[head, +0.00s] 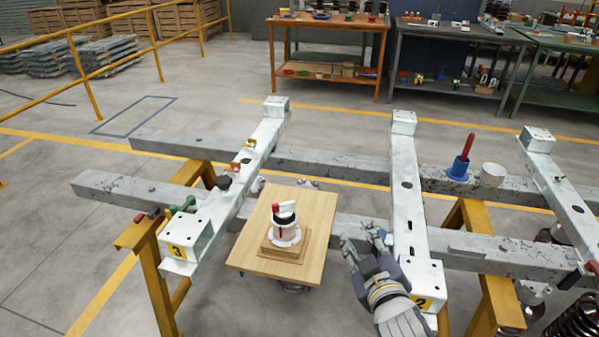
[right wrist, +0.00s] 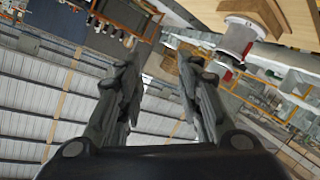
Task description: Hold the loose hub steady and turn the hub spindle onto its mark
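The hub (head: 285,233) is a white flanged piece standing upright on a small wooden block (head: 285,246) on a square wooden board (head: 257,238). The spindle (head: 284,211) on its top has a red end and a white end above a dark band. A red mark (head: 281,231) shows on the hub's side. My right gripper (head: 363,240) is open and empty to the right of the board, apart from the hub. In the right wrist view its two fingers (right wrist: 160,85) are spread with nothing between them, and the hub (right wrist: 240,38) shows upper right. My left gripper is not in view.
White frame beams flank the board: one at left (head: 218,213), one at right (head: 409,205), close to my right gripper. Grey rails (head: 330,168) cross behind and beneath. A blue holder with a red rod (head: 460,166) and a white cup (head: 492,174) stand at right.

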